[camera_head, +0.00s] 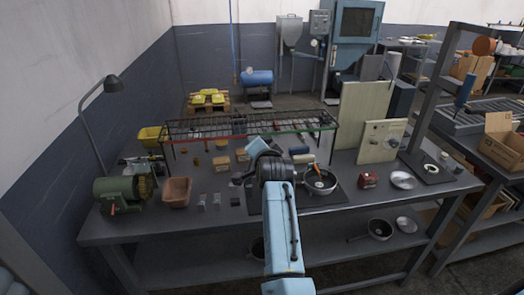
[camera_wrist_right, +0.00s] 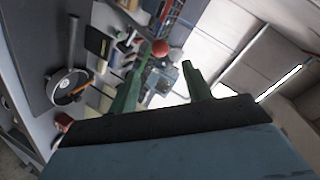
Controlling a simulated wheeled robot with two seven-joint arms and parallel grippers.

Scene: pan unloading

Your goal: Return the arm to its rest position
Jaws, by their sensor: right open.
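My right arm reaches up from the bottom middle of the head view, over the workbench (camera_head: 150,232). Its dark wrist hides most of my right gripper (camera_head: 259,150). In the right wrist view the two green fingers of my right gripper (camera_wrist_right: 167,56) stand apart with nothing between them. A dark pan (camera_head: 321,190) sits on the bench just right of the arm, with an orange-brown piece (camera_head: 317,170) in it. The pan (camera_wrist_right: 62,78) and an orange stick-like piece (camera_wrist_right: 77,90) also show in the right wrist view, left of the fingers. My left gripper is not in view.
A wire rack (camera_head: 200,127) stands behind the gripper.

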